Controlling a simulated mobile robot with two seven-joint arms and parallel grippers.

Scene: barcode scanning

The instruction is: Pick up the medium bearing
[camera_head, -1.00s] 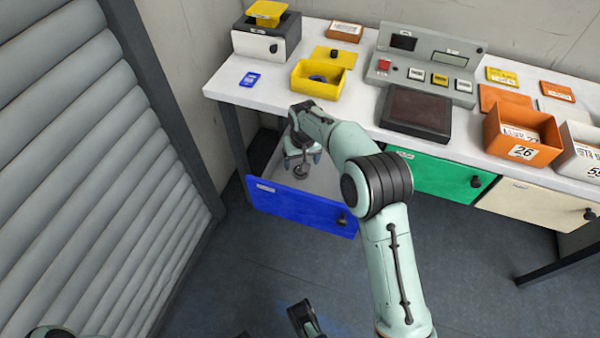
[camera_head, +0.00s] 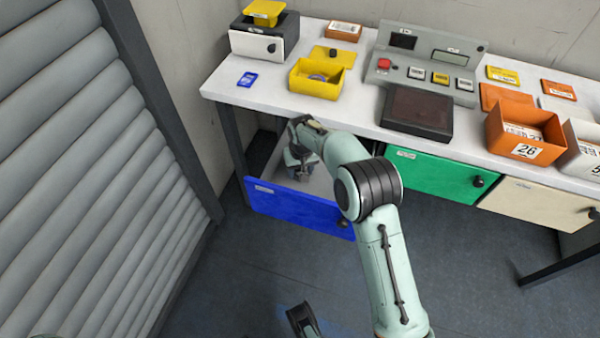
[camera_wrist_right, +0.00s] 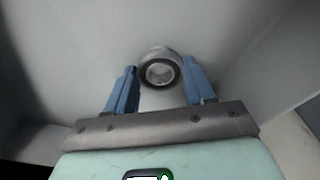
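A grey metal ring-shaped bearing (camera_wrist_right: 160,70) shows in the right wrist view, on the pale floor of the open blue-fronted drawer (camera_head: 290,205). My right gripper (camera_wrist_right: 159,75) is down inside that drawer. Its two blue fingers stand apart on either side of the bearing, with a narrow gap visible at the left finger. I cannot tell whether the right finger touches it. In the head view my right gripper (camera_head: 298,165) is mostly hidden by its own wrist, and the bearing is hidden there.
The drawer walls stand close around my right gripper. On the white table (camera_head: 270,100) above are a yellow bin (camera_head: 318,86) with a grey ring-like item, a scanner console (camera_head: 425,65), a dark plate (camera_head: 416,110) and orange bins (camera_head: 522,132). The green drawer (camera_head: 440,175) is shut.

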